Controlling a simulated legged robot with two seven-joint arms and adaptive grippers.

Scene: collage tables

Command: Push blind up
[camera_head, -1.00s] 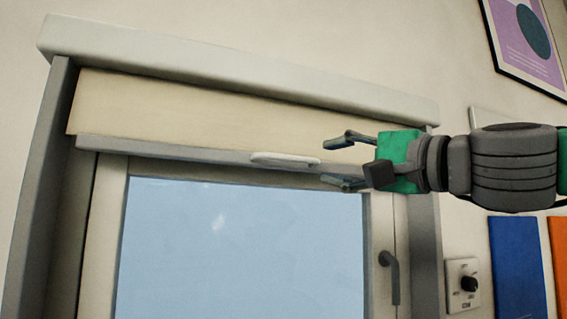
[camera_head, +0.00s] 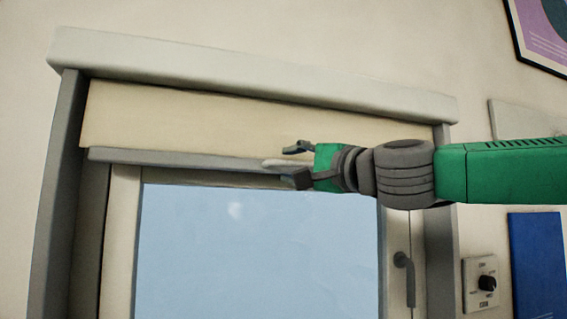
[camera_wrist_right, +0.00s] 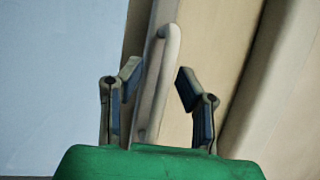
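The cream blind (camera_head: 200,120) hangs as a short strip under its grey-white top casing, above the window. A grey bar (camera_head: 150,156) runs along its lower edge, with a pale handle (camera_head: 276,164) on it. My right gripper (camera_head: 297,163) is at this handle, partly covering it. In the right wrist view the handle (camera_wrist_right: 168,75) stands between the two open fingers (camera_wrist_right: 158,88), with gaps on both sides. My left gripper is not in view.
The window pane (camera_head: 255,245) fills the area below the blind, with a dark window handle (camera_head: 405,275) at its right. A wall dial (camera_head: 487,283), a blue panel (camera_head: 536,262) and a framed poster (camera_head: 545,35) are at the right.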

